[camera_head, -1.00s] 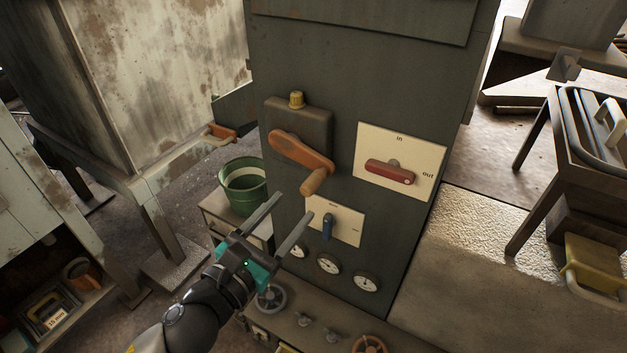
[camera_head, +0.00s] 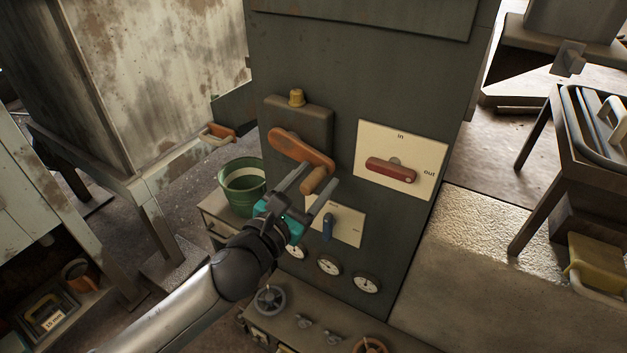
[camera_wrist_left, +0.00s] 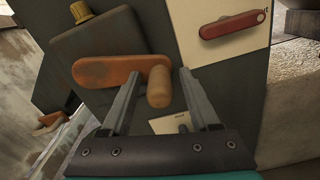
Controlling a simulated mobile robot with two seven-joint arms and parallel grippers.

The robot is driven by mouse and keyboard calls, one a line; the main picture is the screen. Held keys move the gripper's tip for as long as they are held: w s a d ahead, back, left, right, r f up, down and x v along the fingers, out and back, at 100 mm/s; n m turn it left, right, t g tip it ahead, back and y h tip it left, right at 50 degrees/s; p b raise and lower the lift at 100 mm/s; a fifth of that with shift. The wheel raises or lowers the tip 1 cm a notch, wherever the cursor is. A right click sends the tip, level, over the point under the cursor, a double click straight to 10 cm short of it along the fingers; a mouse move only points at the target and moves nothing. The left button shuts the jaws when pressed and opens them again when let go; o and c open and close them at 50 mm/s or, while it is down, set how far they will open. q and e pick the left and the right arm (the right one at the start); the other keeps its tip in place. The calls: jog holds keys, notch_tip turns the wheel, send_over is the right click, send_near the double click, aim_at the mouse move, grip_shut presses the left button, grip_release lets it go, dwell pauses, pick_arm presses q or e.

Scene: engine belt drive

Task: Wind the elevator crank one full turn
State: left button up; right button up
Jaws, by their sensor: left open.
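The elevator crank (camera_head: 298,151) is an orange-brown arm on a dark housing (camera_head: 304,122) on the grey cabinet front, with a wooden knob handle (camera_head: 313,181) at its lower right end. My left gripper (camera_head: 315,184) is open, its two fingers reaching up toward the handle. In the left wrist view, the crank arm (camera_wrist_left: 118,71) lies nearly level, and the handle (camera_wrist_left: 159,87) shows between the spread fingers (camera_wrist_left: 157,80), with gaps on both sides. The handle looks ungripped. My right gripper is not seen.
A red lever on an in/out plate (camera_head: 422,185) is right of the crank. A blue lever (camera_head: 327,227) and several gauges (camera_head: 329,265) sit below. A yellow cap (camera_head: 296,97) tops the housing. A green bucket (camera_head: 243,187) stands left; a bench with handwheels (camera_head: 269,298) is below.

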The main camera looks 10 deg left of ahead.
pick_arm(q)
grip_shut()
dwell(0.5)
dwell(0.9)
